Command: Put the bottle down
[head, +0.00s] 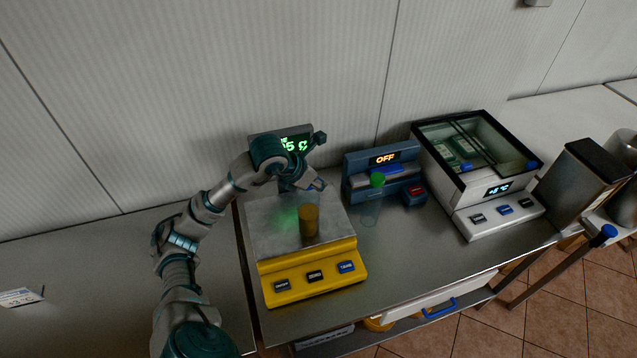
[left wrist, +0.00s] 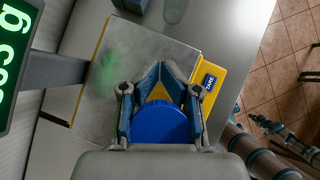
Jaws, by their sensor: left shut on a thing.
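My left gripper (head: 308,187) reaches over the yellow scale (head: 310,269) from the left, pointing down. An amber bottle (head: 309,222) is upright just below the fingers, over the scale's steel plate (head: 266,240). In the left wrist view the gripper (left wrist: 160,90) is shut around a blue round top (left wrist: 160,124), with amber showing between the fingertips. The fingers hide part of the bottle. I cannot tell whether its base touches the plate.
A white glass-topped unit (head: 490,214) is farther right. The scale's lit display (head: 294,145) rises behind the plate. The left counter is mostly clear.

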